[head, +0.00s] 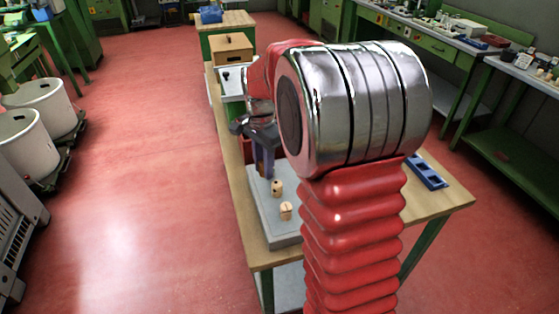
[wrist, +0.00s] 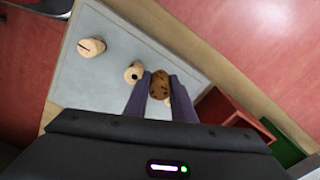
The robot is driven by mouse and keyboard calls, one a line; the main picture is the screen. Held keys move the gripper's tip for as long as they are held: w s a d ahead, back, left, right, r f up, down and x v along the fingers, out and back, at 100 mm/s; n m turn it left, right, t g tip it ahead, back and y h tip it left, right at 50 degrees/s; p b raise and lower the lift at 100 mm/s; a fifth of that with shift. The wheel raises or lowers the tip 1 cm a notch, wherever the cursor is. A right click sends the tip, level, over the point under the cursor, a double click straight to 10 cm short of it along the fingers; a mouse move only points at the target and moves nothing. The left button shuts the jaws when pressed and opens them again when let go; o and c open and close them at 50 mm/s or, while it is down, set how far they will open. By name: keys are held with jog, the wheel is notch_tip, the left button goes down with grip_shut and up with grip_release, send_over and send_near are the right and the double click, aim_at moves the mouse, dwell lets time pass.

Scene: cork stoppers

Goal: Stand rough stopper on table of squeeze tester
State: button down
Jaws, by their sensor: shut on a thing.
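My gripper (wrist: 159,77) has its two purple fingers shut on a dark brown, speckled cork stopper (wrist: 159,87), which looks like the rough stopper. It is above or at the grey board; the exact height cannot be told. In the head view my gripper (head: 265,172) points down over the far part of the board, and the held stopper cannot be made out. A pale stopper with a slit (wrist: 92,46) is further left. I cannot clearly identify the squeeze tester.
The grey board (head: 262,222) lies on the wooden bench (head: 450,195). Another pale stopper (wrist: 168,102) is partly hidden behind the right finger. A red bin (wrist: 222,108) and a green bin (wrist: 283,147) are right. A blue tray (head: 427,172) and a wooden box (head: 232,48) stand apart.

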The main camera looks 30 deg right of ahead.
jog(key=w+a+f+n, duration=0.2)
jog(key=a+f+n, duration=0.2)
jog(key=a+n, duration=0.3)
jog(key=w+a+f+n, duration=0.3)
jog(key=a+n, duration=0.4)
jog(key=n, duration=0.1)
jog(key=shift+f+n, duration=0.35)
jog(key=shift+n, duration=0.05)
jog(key=shift+s+a, duration=0.1)
jog(key=shift+s, duration=0.05)
